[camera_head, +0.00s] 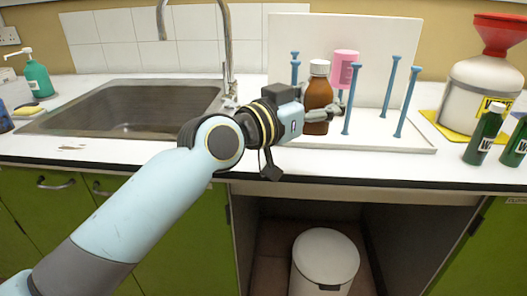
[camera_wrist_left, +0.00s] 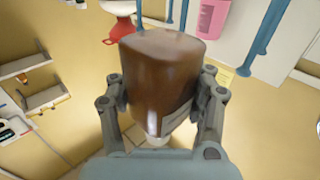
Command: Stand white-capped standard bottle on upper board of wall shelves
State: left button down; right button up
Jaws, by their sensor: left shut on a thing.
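The brown bottle (camera_head: 318,95) with a white cap (camera_head: 319,67) stands upright at the white tray of the pegged drying board. I cannot tell whether its base touches the tray. My left gripper (camera_head: 322,114) reaches it from the left and is shut around its body. In the left wrist view the bottle (camera_wrist_left: 160,75) fills the space between the two fingers, with a pale label partly showing and the cap (camera_wrist_left: 157,140) mostly hidden. The wall shelves (camera_wrist_left: 28,65) show at the left of the wrist view with small items on them. My right gripper is not in view.
Blue pegs (camera_head: 352,98) rise around the bottle, and a pink bottle (camera_head: 344,68) hangs behind it. The sink (camera_head: 130,108) and its tap (camera_head: 226,45) are to the left. Green bottles (camera_head: 484,135) and a white jug (camera_head: 478,92) with a red funnel (camera_head: 500,32) stand right.

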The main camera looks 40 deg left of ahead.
pick_arm(q)
jog(key=a+f, duration=0.1)
jog(key=a, duration=0.2)
jog(key=s+a+f+b, duration=0.1)
jog(key=a+f, duration=0.1)
jog(key=s+a+f, duration=0.1)
jog(key=a+f, duration=0.1)
jog(key=a, duration=0.1)
jog(key=shift+s+a+f+b, duration=0.2)
jog(key=shift+a+f+b, duration=0.1)
jog(key=shift+b, duration=0.1)
jog(key=shift+a, duration=0.25)
notch_tip(320, 180, down, 4)
jog(key=b, duration=0.3)
jog(key=shift+f+b, duration=0.15)
jog(key=shift+b, duration=0.25)
jog(key=shift+r, duration=0.2)
jog(key=shift+f, duration=0.1)
jog(key=c, duration=1.3)
grip_release()
jog(key=shift+s+f, duration=0.1)
jog(key=shift+f, duration=0.05)
jog(key=o, duration=0.8)
